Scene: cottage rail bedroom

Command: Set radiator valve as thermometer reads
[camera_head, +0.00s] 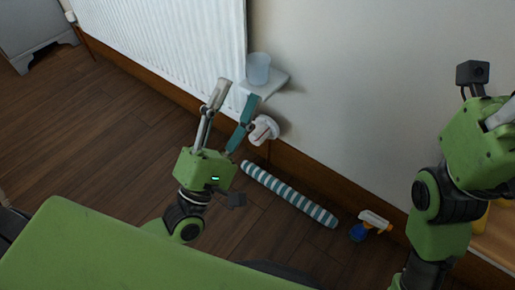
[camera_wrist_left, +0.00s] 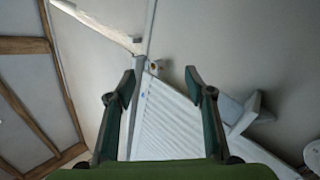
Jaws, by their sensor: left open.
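A white radiator (camera_head: 165,40) hangs on the wall at the upper left. A white rounded knob (camera_head: 263,130) with a small reddish mark, apparently the radiator valve, sits low by the wall near the radiator's right end. Its setting is too small to read. My left gripper (camera_head: 235,96) is open and empty, its fingers apart; in the picture the right finger lies just left of the knob. Contact cannot be told. The left wrist view shows both fingers (camera_wrist_left: 161,88) apart with the radiator (camera_wrist_left: 165,122) between them. My right gripper is partly cut off at the right edge. I cannot make out a thermometer.
A striped roll (camera_head: 290,194) lies along the wall. A spray bottle (camera_head: 370,226) is to its right. A grey cabinet (camera_head: 35,28) stands upper left. The wooden floor (camera_head: 100,130) at left is clear.

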